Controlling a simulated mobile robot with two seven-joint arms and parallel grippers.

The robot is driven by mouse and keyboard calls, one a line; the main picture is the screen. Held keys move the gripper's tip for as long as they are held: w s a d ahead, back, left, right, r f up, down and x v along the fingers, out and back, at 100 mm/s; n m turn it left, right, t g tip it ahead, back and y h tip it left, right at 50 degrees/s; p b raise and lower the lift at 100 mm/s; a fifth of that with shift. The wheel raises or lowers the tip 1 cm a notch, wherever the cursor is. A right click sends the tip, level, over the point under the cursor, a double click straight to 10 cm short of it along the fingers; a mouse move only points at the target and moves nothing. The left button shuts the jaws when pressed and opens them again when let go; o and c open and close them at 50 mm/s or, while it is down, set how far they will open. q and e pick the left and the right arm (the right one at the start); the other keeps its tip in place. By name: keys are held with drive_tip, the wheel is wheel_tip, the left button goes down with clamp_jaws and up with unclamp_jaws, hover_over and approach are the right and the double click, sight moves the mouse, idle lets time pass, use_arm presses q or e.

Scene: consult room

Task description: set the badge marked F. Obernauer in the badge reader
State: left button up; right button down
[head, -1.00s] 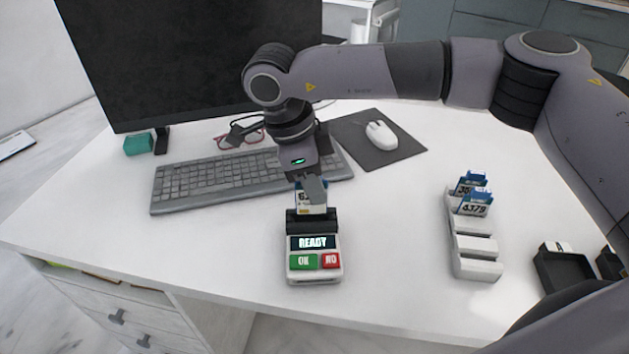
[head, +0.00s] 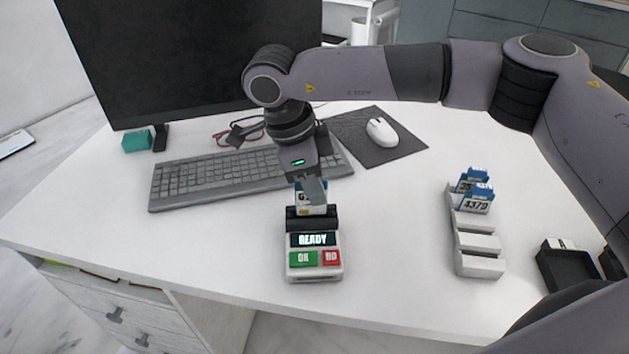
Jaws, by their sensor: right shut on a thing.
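The badge reader (head: 315,262) stands near the front edge of the desk. Its screen reads READY above a green OK button and a red NO button. My right gripper (head: 312,190) is above the back of the reader, shut on a white and blue badge (head: 303,199). The badge stands upright at the reader's dark top slot (head: 312,218); I cannot tell how deep it sits. The gripper hides most of its face, and no name is legible. A badge rack (head: 477,245) at the right holds two blue and white badges (head: 475,200). My left gripper is not in view.
A keyboard (head: 215,178) lies behind the reader, with glasses (head: 222,138) and a monitor (head: 200,60) beyond. A mouse (head: 381,131) rests on a dark pad (head: 350,135). A black tray (head: 567,272) is at the right. The desk left of the reader is clear.

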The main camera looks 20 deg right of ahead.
sight(321, 213)
drive_tip(key=shift+f+b, duration=1.15)
drive_tip(key=shift+f, duration=0.55)
idle(0.7)
drive_tip(key=c, duration=0.7)
unclamp_jaws()
drive_tip(key=shift+r, duration=0.1)
drive_tip(key=shift+r+p, duration=2.2)
drive_tip(key=shift+r, duration=1.25)
